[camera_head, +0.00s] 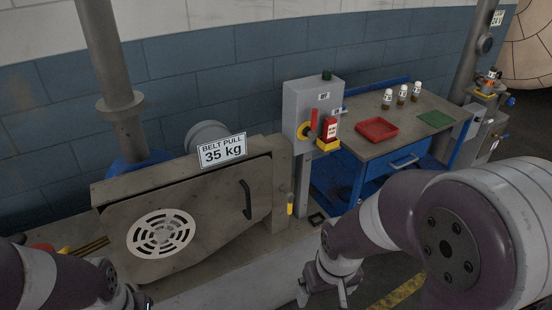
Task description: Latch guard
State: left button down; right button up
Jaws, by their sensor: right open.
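The guard (215,215) is a grey metal panel at the left of the head view. It has a round white vent (160,233) and a dark vertical handle (247,200). It sits against its housing and looks closed. A small yellow-tipped part (290,207), perhaps the latch, is on the post right of the guard. My right gripper (323,293) is open and empty, pointing down, below and right of that part, and touching nothing I can see. My left arm shows at the bottom left; its gripper (142,302) is mostly cut off by the lower edge.
A sign (222,151) reading "BELT PULL 35 kg" stands on the housing. A grey control box (312,108) has a red lever and a red-and-white tag. A blue-framed table (380,152) holds a red tray (376,130), a green mat (436,119) and 3 small bottles.

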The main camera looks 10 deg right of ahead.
aim_at(290, 197)
jog(key=i+l, duration=0.25)
jog(key=l, duration=0.15)
jog(key=i+l, duration=0.55)
jog(key=l, duration=0.3)
